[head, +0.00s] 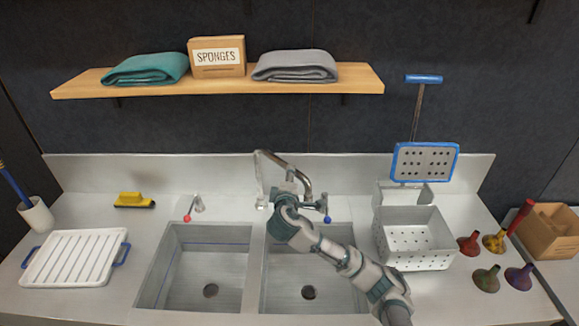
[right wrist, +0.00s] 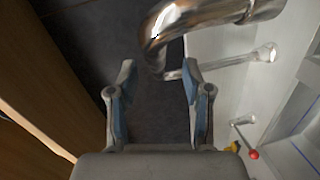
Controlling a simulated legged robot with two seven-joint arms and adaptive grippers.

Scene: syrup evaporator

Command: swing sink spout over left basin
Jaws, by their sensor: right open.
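The sink spout (head: 283,163) is a chrome pipe on a riser between the two basins. It reaches to the right, and its downturned end hangs over the back of the right basin (head: 334,240). The left basin (head: 168,270) is empty. My right gripper (head: 287,184) is at the spout, overlapping its lower part in the head view. In the right wrist view my right gripper (right wrist: 158,72) is open, with the shiny spout (right wrist: 200,18) just beyond its fingertips. Nothing is between the fingers that I can clearly see. My left gripper is not in view.
A red-tipped tap handle (head: 188,217) and a blue-tipped one (head: 326,215) flank the spout. A perforated basket (head: 415,255) stands right of the sink, several funnels beyond it. A white drain tray (head: 75,258) lies left. A shelf (head: 220,88) hangs above.

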